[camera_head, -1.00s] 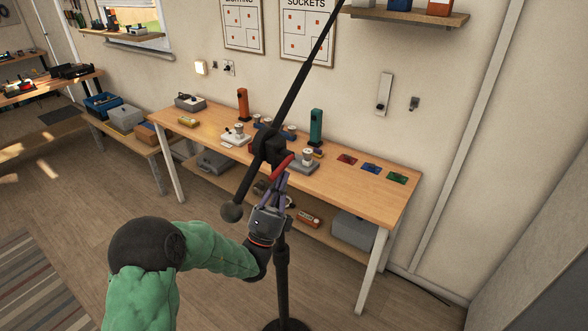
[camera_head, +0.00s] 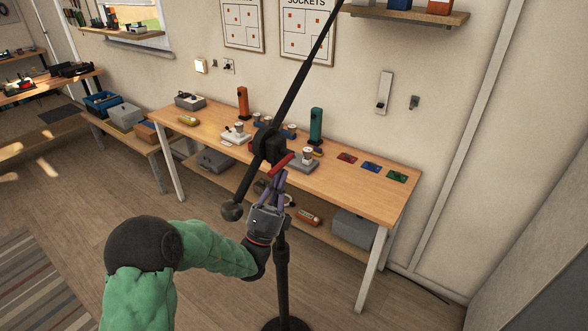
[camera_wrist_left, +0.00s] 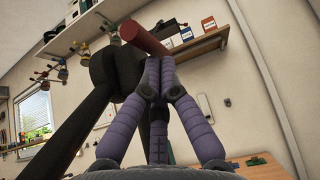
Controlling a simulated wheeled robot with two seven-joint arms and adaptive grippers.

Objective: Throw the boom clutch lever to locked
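The black boom (camera_head: 297,90) slants across the head view on a dark floor stand (camera_head: 282,270), with a round ball at its lower end. The red clutch lever (camera_head: 281,166) sticks out from the dark clutch block (camera_head: 268,146). My left gripper (camera_head: 277,176) is just below the lever, its purple fingers pointing up at it. In the left wrist view the fingertips (camera_wrist_left: 160,66) are together, and the red lever (camera_wrist_left: 143,38) lies just beyond them, not between them. Whether they touch it I cannot tell. My right gripper is out of view.
A wooden workbench (camera_head: 330,182) with small devices and coloured cards stands behind the boom against the wall. A shelf (camera_head: 410,15) hangs at upper right. Floor is open to the left and right of the stand.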

